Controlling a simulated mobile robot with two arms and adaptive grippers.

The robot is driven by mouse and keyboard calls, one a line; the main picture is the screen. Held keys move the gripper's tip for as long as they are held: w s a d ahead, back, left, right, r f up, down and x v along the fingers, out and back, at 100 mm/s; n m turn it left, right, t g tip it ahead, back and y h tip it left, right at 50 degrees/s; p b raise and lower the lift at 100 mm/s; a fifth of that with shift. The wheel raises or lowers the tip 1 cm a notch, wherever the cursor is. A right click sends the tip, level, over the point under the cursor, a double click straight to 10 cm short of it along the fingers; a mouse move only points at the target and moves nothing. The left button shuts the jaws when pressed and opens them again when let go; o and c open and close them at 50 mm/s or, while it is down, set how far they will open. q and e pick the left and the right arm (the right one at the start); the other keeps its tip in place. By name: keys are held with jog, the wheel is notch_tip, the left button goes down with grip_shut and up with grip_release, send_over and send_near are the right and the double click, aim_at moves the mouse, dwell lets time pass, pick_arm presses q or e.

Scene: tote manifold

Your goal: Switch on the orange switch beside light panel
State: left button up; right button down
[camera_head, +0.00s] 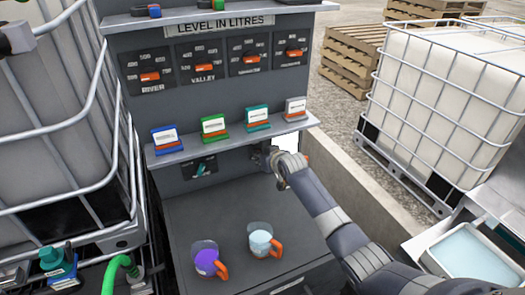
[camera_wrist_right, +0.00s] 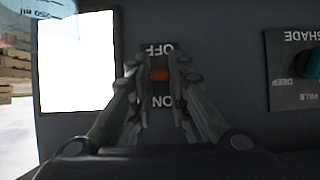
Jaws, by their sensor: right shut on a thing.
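The orange switch (camera_wrist_right: 160,75) shows between the fingertips of my right gripper (camera_wrist_right: 160,77) in the right wrist view. That gripper is shut on it. The labels appear upside down there, with OFF just above the switch and ON below it. The switch sits nearer the OFF label. The bright white light panel (camera_wrist_right: 76,62) is to its left in that view. In the head view my right gripper (camera_head: 268,157) is at the grey panel under the shelf and hides the switch. A sliver of the light panel (camera_head: 291,142) shows behind it. My left gripper is not identifiable.
A shelf (camera_head: 230,140) with several coloured boxes is just above my right gripper. Purple (camera_head: 207,262) and pale blue (camera_head: 261,243) jugs with orange handles stand on the counter (camera_head: 235,210) below. A teal knob (camera_wrist_right: 312,64) is at the right wrist view's right edge.

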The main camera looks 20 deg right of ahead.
jog(key=shift+w+r+g+p, duration=0.1)
jog(key=shift+r+g+p, duration=0.25)
jog(key=shift+p, duration=0.2)
jog(key=shift+f, duration=0.1)
jog(key=c, duration=1.5)
grip_release()
jog(key=shift+v, duration=6)
jog(key=shift+w, duration=0.1)
